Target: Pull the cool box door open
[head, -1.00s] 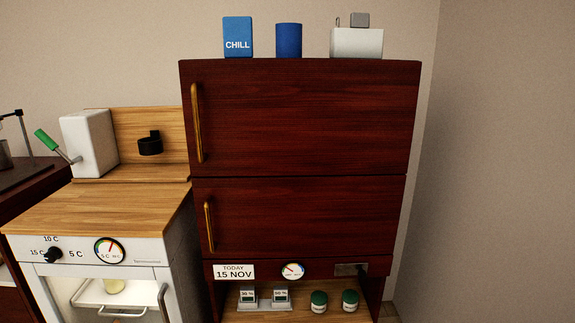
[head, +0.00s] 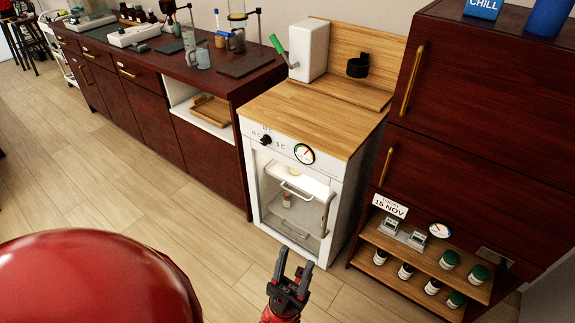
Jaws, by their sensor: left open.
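The cool box (head: 345,197) is a white cabinet with a wooden top, a black knob and a round dial on its front. Its door (head: 291,235) has a clear pane in a white frame and looks shut. A metal handle (head: 327,214) stands upright on the door's right side. Lit shelves and a small bottle show through the pane. My left gripper (head: 290,261) is in front of and below the door, open and empty, with its fingers pointing up toward the door's lower part. It looks apart from the handle. My right gripper is not in view.
A dark red cabinet (head: 465,110) with brass handles stands right of the cool box, with an open shelf (head: 395,262) of small jars below. A long dark counter (head: 170,70) with lab gear runs left. Wooden floor (head: 130,190) in front is free.

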